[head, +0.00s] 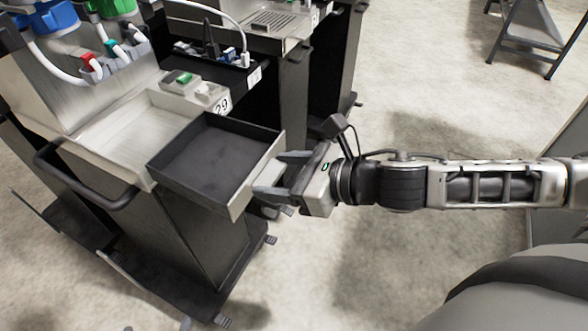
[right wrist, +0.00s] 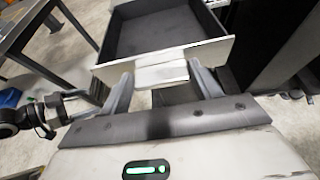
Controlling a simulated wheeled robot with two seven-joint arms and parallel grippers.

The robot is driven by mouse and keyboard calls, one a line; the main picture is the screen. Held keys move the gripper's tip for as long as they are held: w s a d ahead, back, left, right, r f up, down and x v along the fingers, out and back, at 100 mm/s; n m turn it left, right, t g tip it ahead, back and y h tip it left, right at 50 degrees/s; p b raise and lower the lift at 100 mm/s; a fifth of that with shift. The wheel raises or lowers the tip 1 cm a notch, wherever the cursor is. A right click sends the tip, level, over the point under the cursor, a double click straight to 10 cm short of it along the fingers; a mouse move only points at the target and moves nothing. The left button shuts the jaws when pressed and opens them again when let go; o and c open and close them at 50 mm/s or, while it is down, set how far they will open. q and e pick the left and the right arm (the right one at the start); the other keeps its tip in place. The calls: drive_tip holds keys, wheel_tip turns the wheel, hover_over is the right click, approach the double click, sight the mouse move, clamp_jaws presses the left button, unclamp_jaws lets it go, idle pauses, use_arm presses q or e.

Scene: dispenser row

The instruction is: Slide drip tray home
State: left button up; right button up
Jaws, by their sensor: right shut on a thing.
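The drip tray (head: 214,158) is a dark shallow square box with a pale front wall. It sits level at the front edge of the pale recessed bay (head: 125,132) of the station marked 29 and juts out to the right. Bare bay floor shows left of it. My right gripper (head: 272,176) is shut on the pale handle (right wrist: 162,75) at the tray's front. In the right wrist view, the handle lies between the two fingers and the tray (right wrist: 160,33) stretches beyond. My left gripper (right wrist: 58,110) shows small at that view's left edge; its jaws are unclear.
A dark bar handle (head: 85,178) curves along the station's near edge. A neighbouring station (head: 282,22) stands beyond. A dark-framed stand (head: 530,35) is at upper right. Open floor lies below the right arm.

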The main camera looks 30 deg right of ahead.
sight(261, 166)
drive_tip(key=shift+w+a, duration=0.65)
drive_tip(key=shift+w, duration=0.2)
drive_tip(key=shift+w+a, duration=0.65)
drive_tip(key=shift+w, duration=0.15)
drive_tip(key=shift+w+a+p, duration=0.8)
drive_tip(key=shift+w+p, duration=0.05)
drive_tip(key=shift+w, duration=0.2)
drive_tip(key=shift+w+a+p, duration=0.35)
drive_tip(key=shift+w+a, duration=0.45)
drive_tip(key=shift+w, duration=0.25)
use_arm(q)
drive_tip(key=shift+a+r, duration=0.3)
drive_tip(key=shift+r, duration=0.35)
use_arm(e)
drive_tip(key=shift+r+x, duration=0.15)
drive_tip(key=shift+x, duration=0.55)
drive_tip(key=shift+r+x, duration=0.2)
drive_tip(key=shift+x, duration=0.55)
drive_tip(key=shift+w, duration=0.1)
use_arm(q)
drive_tip(key=shift+r+p, duration=0.15)
drive_tip(key=shift+p, duration=0.25)
use_arm(e)
drive_tip(key=shift+f, duration=0.2)
drive_tip(key=shift+w+a, duration=0.1)
drive_tip(key=shift+a, duration=0.05)
